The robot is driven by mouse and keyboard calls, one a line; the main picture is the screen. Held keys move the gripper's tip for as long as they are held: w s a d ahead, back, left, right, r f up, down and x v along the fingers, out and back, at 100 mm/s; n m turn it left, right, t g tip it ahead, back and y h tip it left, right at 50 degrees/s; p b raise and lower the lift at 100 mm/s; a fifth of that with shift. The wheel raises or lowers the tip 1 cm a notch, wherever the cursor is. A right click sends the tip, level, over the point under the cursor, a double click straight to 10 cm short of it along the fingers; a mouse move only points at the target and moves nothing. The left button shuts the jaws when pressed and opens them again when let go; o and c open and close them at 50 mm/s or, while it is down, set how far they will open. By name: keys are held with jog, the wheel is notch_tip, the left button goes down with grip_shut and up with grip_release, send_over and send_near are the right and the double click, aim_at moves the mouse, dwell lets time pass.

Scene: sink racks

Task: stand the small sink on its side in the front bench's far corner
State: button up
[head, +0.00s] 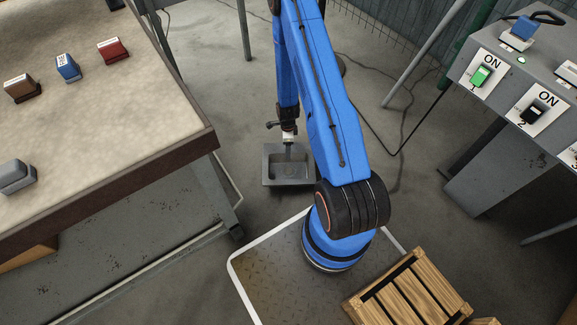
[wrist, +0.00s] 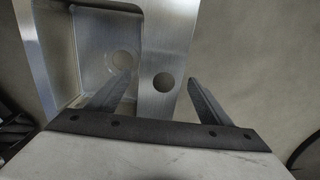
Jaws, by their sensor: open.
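A small grey metal sink (head: 288,179) shows in the middle of the head view, its basin facing up, below the end of my blue arm. I cannot tell whether it rests on the floor or above it. My gripper (head: 288,154) points down at its back part. In the wrist view the sink's flat ledge (wrist: 168,45) with a round hole lies between the fingers of my open gripper (wrist: 160,78). The left finger is over the basin side, where a round drain shows. The right finger is past the ledge's outer edge. No contact is clear.
A beige-topped bench (head: 120,120) at left holds a brown block (head: 22,88), a blue block (head: 68,68), a red block (head: 112,50) and a grey block (head: 16,177). A switch console (head: 470,140) stands right. A wooden crate (head: 410,295) is at lower right.

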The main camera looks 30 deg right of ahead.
jog(key=shift+f, duration=0.95)
grip_shut()
jog(key=shift+r, duration=0.1)
notch_tip(320, 180, up, 20)
dwell(1.5)
jog(key=shift+w, duration=0.1)
